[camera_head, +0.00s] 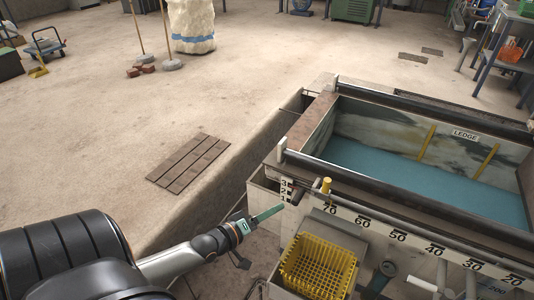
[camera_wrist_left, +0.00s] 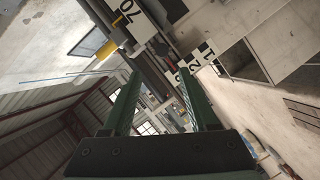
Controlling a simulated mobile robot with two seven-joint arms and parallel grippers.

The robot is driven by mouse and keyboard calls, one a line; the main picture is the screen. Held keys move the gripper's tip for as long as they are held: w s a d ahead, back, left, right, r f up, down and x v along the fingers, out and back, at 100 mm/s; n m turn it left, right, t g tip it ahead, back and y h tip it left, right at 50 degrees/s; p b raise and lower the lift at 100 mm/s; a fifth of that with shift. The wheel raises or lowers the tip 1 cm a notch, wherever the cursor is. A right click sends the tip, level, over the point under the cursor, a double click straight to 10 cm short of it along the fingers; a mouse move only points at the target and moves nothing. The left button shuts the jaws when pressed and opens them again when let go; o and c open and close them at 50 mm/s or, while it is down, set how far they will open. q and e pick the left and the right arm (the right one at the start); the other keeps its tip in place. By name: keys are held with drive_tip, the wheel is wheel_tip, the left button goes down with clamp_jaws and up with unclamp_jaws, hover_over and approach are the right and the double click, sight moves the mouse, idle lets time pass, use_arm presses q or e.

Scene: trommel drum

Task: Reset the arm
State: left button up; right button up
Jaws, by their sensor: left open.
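My left arm reaches in from the lower left of the head view. Its gripper (camera_head: 281,208) points right, in the air near the corner of a pale tank. In the left wrist view the two green fingers of this gripper (camera_wrist_left: 163,80) stand apart, with nothing between them. Behind them that view shows the tank's numbered scale and, tilted, a far wall and roof. My right gripper is in neither view.
The tank (camera_head: 318,124) holds blue-green liquid and has dark rails. A yellow basket (camera_head: 318,266) hangs at its front, right of my gripper. A slatted floor grate (camera_head: 190,163) lies beyond my arm. The concrete floor further back is mostly clear.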

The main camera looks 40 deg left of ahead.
use_arm(q)
drive_tip(key=shift+s+r, duration=0.15)
drive_tip(key=shift+s, duration=0.4)
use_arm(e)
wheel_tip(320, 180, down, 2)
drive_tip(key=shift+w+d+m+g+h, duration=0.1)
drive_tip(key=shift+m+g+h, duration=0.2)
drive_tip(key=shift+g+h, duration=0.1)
